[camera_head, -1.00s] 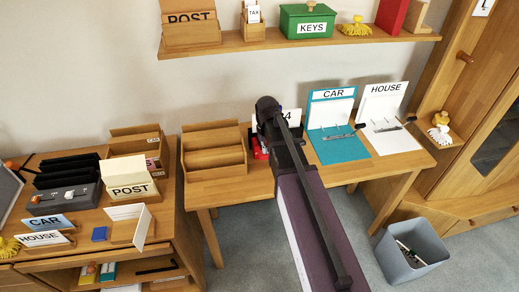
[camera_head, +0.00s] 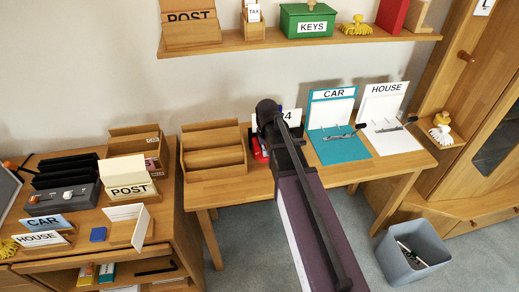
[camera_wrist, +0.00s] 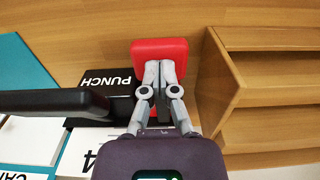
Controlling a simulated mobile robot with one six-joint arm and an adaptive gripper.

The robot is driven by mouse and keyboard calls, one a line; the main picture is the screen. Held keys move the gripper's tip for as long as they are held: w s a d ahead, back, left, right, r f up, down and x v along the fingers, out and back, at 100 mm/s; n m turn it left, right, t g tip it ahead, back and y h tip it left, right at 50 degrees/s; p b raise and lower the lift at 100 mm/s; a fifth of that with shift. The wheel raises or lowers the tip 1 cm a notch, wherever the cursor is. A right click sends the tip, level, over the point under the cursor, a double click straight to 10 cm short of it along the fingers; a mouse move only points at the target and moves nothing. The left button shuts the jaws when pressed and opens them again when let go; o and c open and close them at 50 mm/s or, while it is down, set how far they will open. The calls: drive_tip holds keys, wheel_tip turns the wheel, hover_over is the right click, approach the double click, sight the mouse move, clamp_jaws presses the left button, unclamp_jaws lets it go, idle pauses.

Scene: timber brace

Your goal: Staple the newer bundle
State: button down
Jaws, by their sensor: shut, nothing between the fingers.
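My gripper (camera_wrist: 158,75) points down in the wrist view with its fingers together and nothing between them. The fingertips lie over a red block-like object (camera_wrist: 172,47), which may be the stapler. I cannot tell whether they touch it. The red object also shows in the head view (camera_head: 259,150), partly hidden behind my arm on the desk. A white card (camera_head: 293,117) with a partly hidden label ending in 4 stands behind my arm. No paper bundle shows clearly under the gripper.
A wooden stepped rack (camera_head: 214,160) stands just left of the red object. A black PUNCH label (camera_wrist: 105,82) is beside the fingers. The teal CAR board (camera_head: 340,150) and white HOUSE board (camera_head: 393,141) are to the right. A grey bin (camera_head: 412,258) stands on the floor.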

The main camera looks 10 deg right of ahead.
drive_tip(key=shift+r, duration=0.15)
wheel_tip(320, 180, up, 9)
drive_tip(key=p, duration=0.9)
idle(0.5)
drive_tip(key=s, duration=1.4)
drive_tip(key=shift+s, duration=0.25)
drive_tip(key=shift+d, duration=0.1)
idle(0.5)
